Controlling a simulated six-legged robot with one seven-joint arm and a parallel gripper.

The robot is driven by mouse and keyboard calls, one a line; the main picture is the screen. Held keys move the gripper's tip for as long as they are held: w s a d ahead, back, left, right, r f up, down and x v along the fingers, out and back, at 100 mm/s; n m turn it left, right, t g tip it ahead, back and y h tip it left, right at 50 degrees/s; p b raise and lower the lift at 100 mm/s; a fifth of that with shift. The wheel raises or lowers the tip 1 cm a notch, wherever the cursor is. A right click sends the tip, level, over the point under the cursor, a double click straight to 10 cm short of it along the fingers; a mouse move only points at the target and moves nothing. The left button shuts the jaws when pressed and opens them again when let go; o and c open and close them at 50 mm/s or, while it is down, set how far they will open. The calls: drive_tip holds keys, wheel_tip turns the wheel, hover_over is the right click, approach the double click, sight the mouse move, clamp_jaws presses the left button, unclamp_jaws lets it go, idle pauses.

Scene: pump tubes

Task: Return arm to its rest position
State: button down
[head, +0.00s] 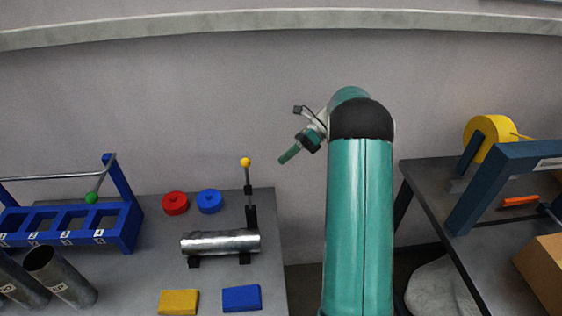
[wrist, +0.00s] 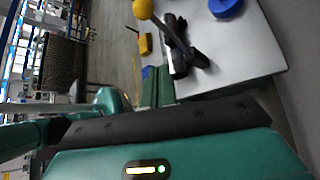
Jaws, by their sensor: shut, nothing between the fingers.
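My arm rises in front of the head camera and bends over at the top. My gripper (head: 286,157) hangs off the left of the bend, above the gap just right of the left table (head: 270,290). Its green fingers point down and left, closed together and empty. In the wrist view the green fingers (wrist: 157,86) also show side by side, past the dark edge of the gripper body. Nothing touches the gripper.
The left table holds a blue rack (head: 125,225), a metal cylinder with a yellow-knobbed lever (head: 220,242), red and blue rings (head: 175,203), coloured blocks and dark tubes. The right table (head: 430,180) holds a yellow spool (head: 490,135) and a cardboard box (head: 545,270).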

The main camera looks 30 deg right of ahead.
idle(0.4)
drive_tip(key=s+a+r+n+h, duration=0.6)
drive_tip(key=s+a+r+n, duration=0.45)
drive_tip(key=a, duration=0.25)
drive_tip(key=s+a+r+n+t+h, duration=0.1)
drive_tip(key=s+a+n+t+h, duration=0.2)
drive_tip(key=s+n, duration=0.4)
drive_tip(key=s+a+r+n+t+h, duration=0.1)
drive_tip(key=s+a+n+t+h, duration=0.1)
drive_tip(key=s+n, duration=0.6)
drive_tip(key=shift+s+a+r+t+h, duration=0.3)
drive_tip(key=shift+s+a+t+h, duration=0.15)
drive_tip(key=shift+s+a, duration=0.25)
